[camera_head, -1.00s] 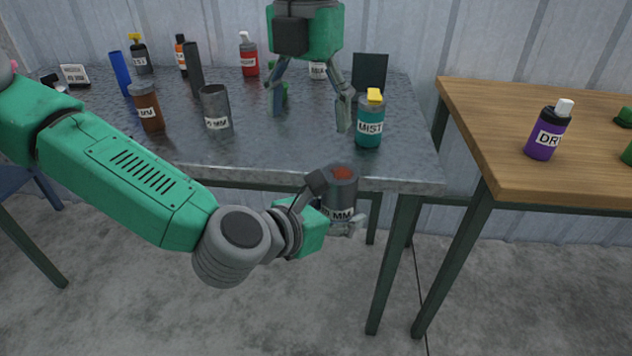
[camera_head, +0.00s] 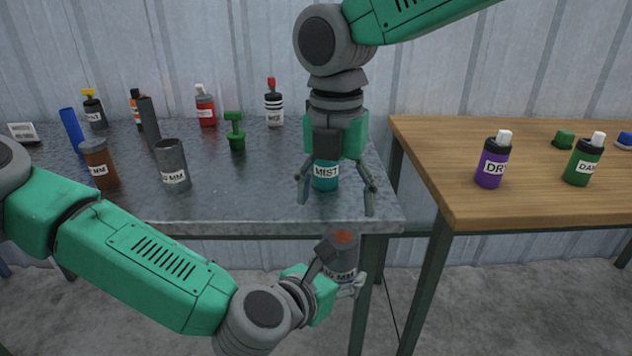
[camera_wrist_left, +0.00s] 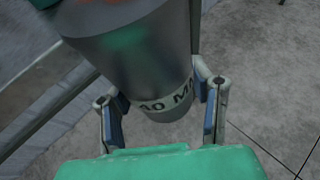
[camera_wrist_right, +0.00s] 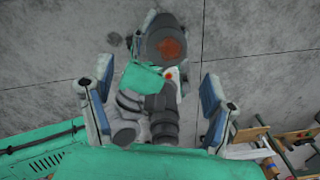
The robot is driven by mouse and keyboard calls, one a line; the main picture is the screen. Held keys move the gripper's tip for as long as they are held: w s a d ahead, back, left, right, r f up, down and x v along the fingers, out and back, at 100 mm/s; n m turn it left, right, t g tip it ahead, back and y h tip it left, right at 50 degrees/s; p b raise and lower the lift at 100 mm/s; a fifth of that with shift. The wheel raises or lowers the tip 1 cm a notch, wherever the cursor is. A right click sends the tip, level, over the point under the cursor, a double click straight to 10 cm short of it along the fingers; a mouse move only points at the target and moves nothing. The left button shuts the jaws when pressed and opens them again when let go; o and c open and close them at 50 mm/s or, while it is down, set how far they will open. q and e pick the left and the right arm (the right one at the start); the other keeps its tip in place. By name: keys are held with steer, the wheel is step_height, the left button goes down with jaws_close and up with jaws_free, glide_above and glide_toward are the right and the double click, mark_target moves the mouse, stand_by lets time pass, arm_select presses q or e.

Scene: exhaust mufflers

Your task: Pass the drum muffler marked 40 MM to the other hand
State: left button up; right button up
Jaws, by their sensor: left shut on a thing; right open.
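The grey drum muffler (camera_head: 343,252) has a rusty red top and a white label; its first digit is hard to read in the head view. In the left wrist view the label on the muffler (camera_wrist_left: 140,60) looks like 40 MM. My left gripper (camera_head: 338,278) is shut on its lower part, holding it slightly tilted in front of the metal table's edge. My right gripper (camera_head: 336,205) is open and empty, pointing down above the muffler and apart from it. In the right wrist view the muffler's round top (camera_wrist_right: 172,46) lies ahead, beyond the open fingers (camera_wrist_right: 155,78).
The metal table (camera_head: 240,180) holds a second grey muffler (camera_head: 172,165), a brown one (camera_head: 100,166), tubes and several bottles. A teal MIST bottle (camera_head: 326,183) stands behind my right gripper. A wooden table (camera_head: 540,205) with a purple bottle (camera_head: 492,162) is at right.

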mark_target(333, 236)
arm_select(q)
steer(key=shift+a, duration=0.15)
arm_select(e)
step_height(333, 236, down, 9)
steer(key=shift+s, duration=0.1)
steer(key=shift+f, duration=0.6)
steer(key=c, duration=1.3)
arm_select(q)
steer(key=o, duration=1.4)
arm_select(e)
steer(key=shift+a, duration=0.1)
